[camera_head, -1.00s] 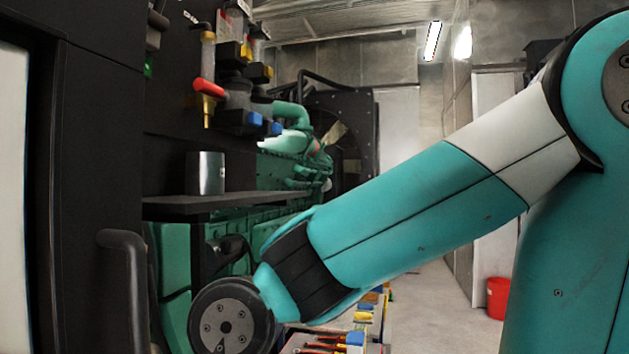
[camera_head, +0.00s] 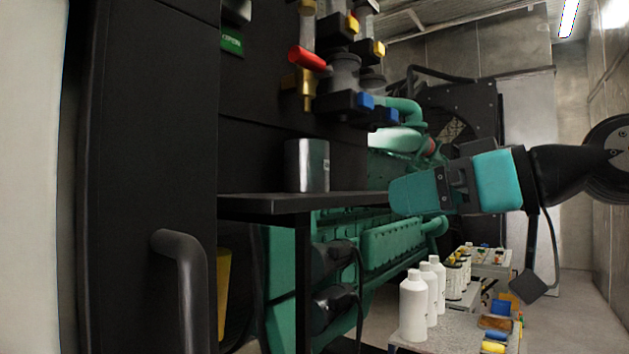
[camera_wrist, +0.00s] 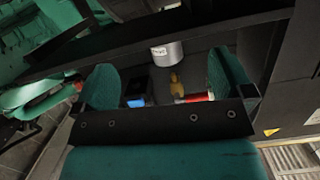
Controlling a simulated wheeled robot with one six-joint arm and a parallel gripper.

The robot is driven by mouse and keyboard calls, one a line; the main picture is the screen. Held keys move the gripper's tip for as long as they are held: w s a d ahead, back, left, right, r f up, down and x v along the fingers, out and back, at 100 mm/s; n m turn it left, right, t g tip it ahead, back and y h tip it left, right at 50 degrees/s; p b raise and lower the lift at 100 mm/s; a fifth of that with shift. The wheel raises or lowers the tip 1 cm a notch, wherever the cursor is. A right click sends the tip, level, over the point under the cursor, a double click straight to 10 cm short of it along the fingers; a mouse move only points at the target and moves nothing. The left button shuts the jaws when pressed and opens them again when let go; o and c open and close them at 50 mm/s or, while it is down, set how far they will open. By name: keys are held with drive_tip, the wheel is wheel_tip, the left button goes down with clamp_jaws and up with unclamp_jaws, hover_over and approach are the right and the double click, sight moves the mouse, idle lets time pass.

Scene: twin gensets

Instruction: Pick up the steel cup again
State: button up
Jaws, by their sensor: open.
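The steel cup (camera_head: 307,165) stands upright on a small black shelf (camera_head: 262,204) in the head view. My gripper (camera_head: 400,193) is to the right of the cup, with a clear gap between them, and points left towards it. In the wrist view the cup (camera_wrist: 167,52) appears beyond my two teal fingers, roughly midway between them. My gripper (camera_wrist: 163,82) is open there, its fingers wide apart, with nothing held. The cup is not touched by either finger.
Valves with a red handle (camera_head: 307,58) and blue and yellow parts hang from the black panel above the shelf. A dark door handle (camera_head: 182,285) sticks out at the left. White bottles (camera_head: 413,305) stand on a low table at the lower right. The green engine is behind.

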drive_tip(key=n+t+y, duration=0.1)
drive_tip(key=y, duration=0.1)
approach(323, 154)
drive_tip(key=p+x, duration=0.5)
drive_tip(key=p, duration=0.1)
drive_tip(key=shift+a+f, duration=0.1)
drive_tip(key=shift+w+a+f+p, duration=0.1)
drive_tip(key=shift+w+a+p, duration=0.2)
drive_tip(key=shift+a, duration=0.05)
drive_tip(key=p+x, duration=0.3)
drive_tip(key=x, duration=0.1)
drive_tip(key=shift+r+p, duration=0.2)
drive_tip(key=shift+p, duration=0.2)
drive_tip(key=shift+w+a+f, duration=0.2)
drive_tip(key=shift+w+a, duration=0.2)
drive_tip(key=c, duration=1.1)
drive_tip(key=shift+c, duration=0.2)
drive_tip(key=shift+d+f+b, duration=0.1)
drive_tip(key=shift+b, duration=0.75)
